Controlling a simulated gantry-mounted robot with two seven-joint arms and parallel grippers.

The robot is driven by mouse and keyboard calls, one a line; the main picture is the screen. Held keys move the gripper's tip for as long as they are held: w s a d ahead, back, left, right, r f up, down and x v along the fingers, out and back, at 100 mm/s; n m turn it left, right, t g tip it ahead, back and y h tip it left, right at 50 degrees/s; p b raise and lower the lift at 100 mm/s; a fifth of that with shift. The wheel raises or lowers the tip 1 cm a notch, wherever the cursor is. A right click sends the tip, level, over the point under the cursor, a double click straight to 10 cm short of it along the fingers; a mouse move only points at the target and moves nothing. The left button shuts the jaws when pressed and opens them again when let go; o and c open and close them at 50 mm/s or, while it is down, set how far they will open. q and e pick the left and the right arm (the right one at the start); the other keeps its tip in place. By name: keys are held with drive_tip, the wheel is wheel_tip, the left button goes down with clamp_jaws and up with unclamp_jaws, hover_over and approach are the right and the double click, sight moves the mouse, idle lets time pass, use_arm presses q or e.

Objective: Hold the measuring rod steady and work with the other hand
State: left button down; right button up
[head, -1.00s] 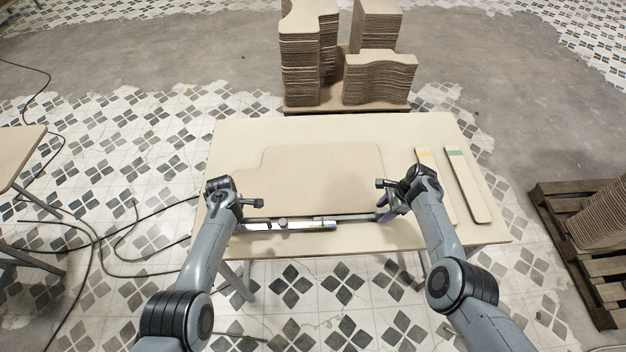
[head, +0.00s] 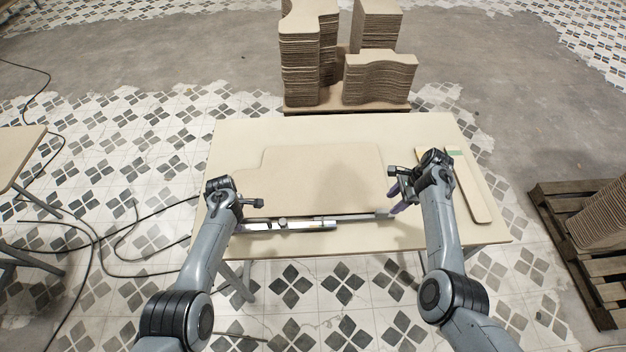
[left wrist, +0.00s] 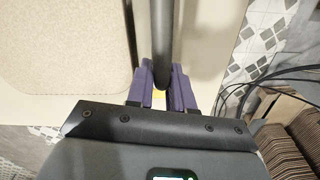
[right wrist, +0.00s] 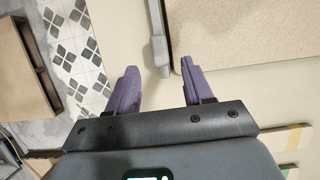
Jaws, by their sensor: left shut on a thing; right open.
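The measuring rod (head: 300,224) is a long metallic bar lying along the front edge of the table, in front of a tan curved board (head: 320,180). My left gripper (left wrist: 161,92) is shut on the rod near its left end; the rod shows in the left wrist view as a dark bar (left wrist: 163,40) between purple fingers. My right gripper (right wrist: 155,90) is open and empty, its purple fingers spread. In the head view it is (head: 394,192) just beyond the rod's right end. In the right wrist view the rod's end (right wrist: 158,50) is ahead of the fingers, apart from them.
Two strips lie at the table's right, one green-tipped (head: 470,190) and one yellow-tipped, the latter mostly hidden by my right arm. Stacks of curved boards (head: 380,80) stand on a pallet behind the table (head: 330,128). Another pallet (head: 580,260) is at the right.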

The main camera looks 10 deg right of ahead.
drive_tip(key=v, duration=0.7)
idle(0.5)
idle(0.6)
use_arm(q)
drive_tip(key=c, duration=0.9)
unclamp_jaws()
